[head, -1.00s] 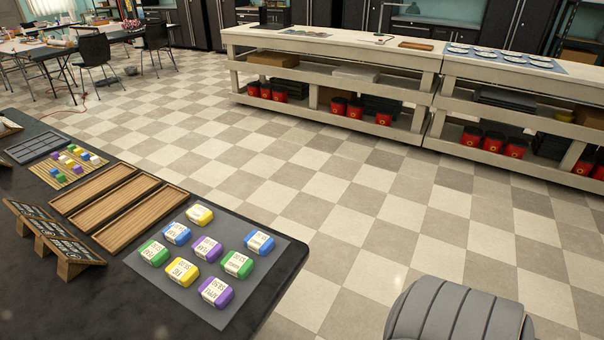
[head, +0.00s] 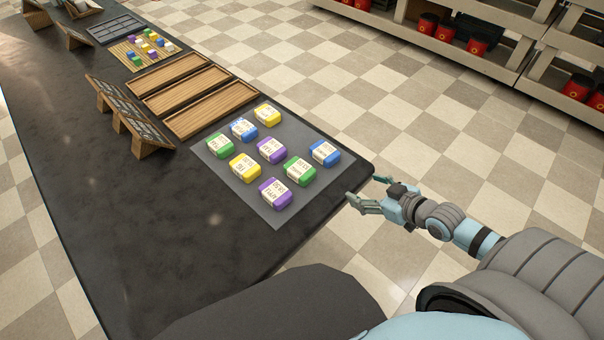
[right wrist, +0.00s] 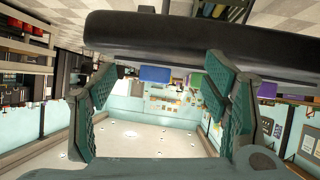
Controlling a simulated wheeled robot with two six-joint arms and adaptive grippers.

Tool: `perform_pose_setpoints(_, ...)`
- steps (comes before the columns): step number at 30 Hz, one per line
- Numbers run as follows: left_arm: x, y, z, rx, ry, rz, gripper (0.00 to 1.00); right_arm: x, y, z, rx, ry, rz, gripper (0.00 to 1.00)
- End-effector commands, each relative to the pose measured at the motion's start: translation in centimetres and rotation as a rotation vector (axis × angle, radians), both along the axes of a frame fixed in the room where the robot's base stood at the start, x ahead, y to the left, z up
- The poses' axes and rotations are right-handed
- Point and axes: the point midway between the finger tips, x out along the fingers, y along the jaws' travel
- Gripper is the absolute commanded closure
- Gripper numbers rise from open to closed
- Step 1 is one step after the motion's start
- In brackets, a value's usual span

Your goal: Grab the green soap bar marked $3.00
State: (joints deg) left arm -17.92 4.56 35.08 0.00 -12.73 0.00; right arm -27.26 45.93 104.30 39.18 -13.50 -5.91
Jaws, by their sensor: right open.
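Two green soap bars with pale paper bands lie on a grey mat (head: 278,217) on the black table. One green bar (head: 220,146) is at the mat's left, the other green bar (head: 299,171) at its right. The print on their bands is too small to read for sure, so I cannot tell which is marked $3.00. My right gripper (head: 364,190) is open and empty, by the table's right corner, apart from all soap. In the right wrist view its fingers (right wrist: 160,92) are spread, with a blue soap bar (right wrist: 155,74) beyond. My left gripper is not in view.
Yellow (head: 244,167), blue (head: 324,153) and purple (head: 271,150) soap bars sit close around the green ones. Wooden trays (head: 211,110) and small sign stands (head: 140,140) are farther left. The black table (head: 150,220) is bare at the front.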

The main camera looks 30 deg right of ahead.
Motion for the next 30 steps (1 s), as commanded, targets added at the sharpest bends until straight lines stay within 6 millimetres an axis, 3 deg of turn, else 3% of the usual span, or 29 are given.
perform_pose_setpoints(1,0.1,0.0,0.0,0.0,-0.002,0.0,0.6,0.6,2.4,2.5,0.047,-0.039,0.05,0.31)
perform_pose_setpoints(3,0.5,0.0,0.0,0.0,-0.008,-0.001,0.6,0.9,5.3,5.0,0.127,-0.077,0.095,0.31)
perform_pose_setpoints(5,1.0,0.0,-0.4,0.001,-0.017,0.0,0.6,1.3,6.7,6.0,0.161,-0.095,0.117,0.31)
perform_pose_setpoints(10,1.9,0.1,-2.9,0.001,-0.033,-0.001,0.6,4.8,8.5,4.5,0.178,-0.105,0.121,0.31)
perform_pose_setpoints(15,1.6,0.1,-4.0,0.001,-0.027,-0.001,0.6,8.1,9.8,3.3,0.175,-0.101,0.121,0.31)
perform_pose_setpoints(27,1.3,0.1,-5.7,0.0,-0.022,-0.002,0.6,12.9,11.9,0.7,0.173,-0.097,0.122,0.31)
perform_pose_setpoints(30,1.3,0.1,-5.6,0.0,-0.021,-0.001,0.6,13.1,12.0,0.7,0.17,-0.096,0.122,0.31)
